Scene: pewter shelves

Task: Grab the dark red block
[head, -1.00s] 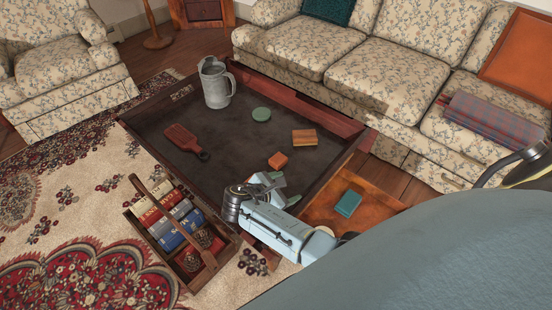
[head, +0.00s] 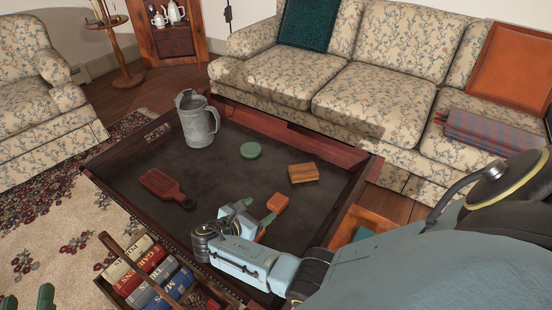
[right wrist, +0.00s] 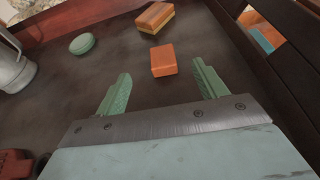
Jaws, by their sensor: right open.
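A small orange-red block (head: 278,203), the closest match to the dark red block, lies on the dark coffee table top (head: 225,170). My right gripper (head: 260,209) is open, its green fingers low over the table near this block. In the right wrist view the block (right wrist: 163,60) sits just ahead of the gap between the open fingertips (right wrist: 161,71); the fingers do not hold it. My left gripper (head: 27,298) shows only two green fingertips, spread apart, at the bottom left corner.
On the table are a grey metal pitcher (head: 197,118), a green disc (head: 250,150), a wooden block with a yellowish layer (head: 304,173) and a dark red paddle board (head: 164,187). The table has a raised rim (head: 345,190). A book caddy (head: 122,305) stands in front.

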